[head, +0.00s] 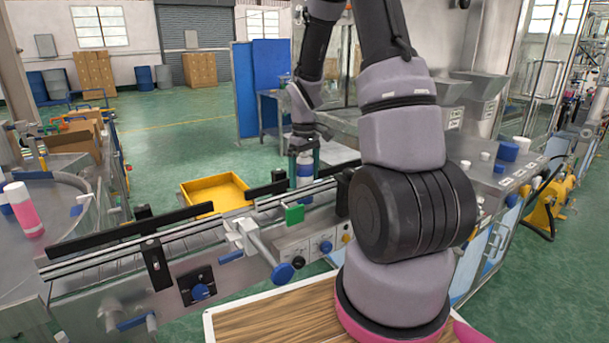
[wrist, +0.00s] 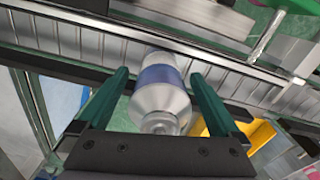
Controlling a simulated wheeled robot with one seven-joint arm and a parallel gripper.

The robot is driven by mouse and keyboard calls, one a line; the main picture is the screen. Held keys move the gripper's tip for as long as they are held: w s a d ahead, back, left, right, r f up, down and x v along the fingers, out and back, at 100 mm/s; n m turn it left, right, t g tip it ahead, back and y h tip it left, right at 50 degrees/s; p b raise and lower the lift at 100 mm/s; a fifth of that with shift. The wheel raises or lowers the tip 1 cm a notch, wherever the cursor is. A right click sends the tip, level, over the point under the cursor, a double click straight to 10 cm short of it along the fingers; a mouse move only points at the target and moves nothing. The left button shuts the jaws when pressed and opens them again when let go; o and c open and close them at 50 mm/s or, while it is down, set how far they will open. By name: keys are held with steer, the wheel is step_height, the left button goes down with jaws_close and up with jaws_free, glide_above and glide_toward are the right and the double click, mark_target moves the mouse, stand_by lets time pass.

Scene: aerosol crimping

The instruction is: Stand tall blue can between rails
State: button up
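The tall can, silver-white with a blue band (head: 305,170), is upright at the conveyor, in the gap along its far black rail. In the wrist view the can (wrist: 158,85) is between my two green fingers, with its narrow neck towards the camera. My gripper (head: 304,147) is around the can from above; in the wrist view my gripper (wrist: 158,73) shows a small gap on each side of the can, so it is open.
A yellow tray (head: 216,193) lies behind the conveyor. A green block (head: 294,214) and a clamp with a blue knob (head: 283,273) stick out at the conveyor's near side. A round table with a pink can (head: 24,209) is at left. My arm hides the conveyor's right part.

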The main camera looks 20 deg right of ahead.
step_height(320, 180, up, 11)
steer(key=shift+f, duration=0.1)
stand_by(0.4)
stand_by(0.4)
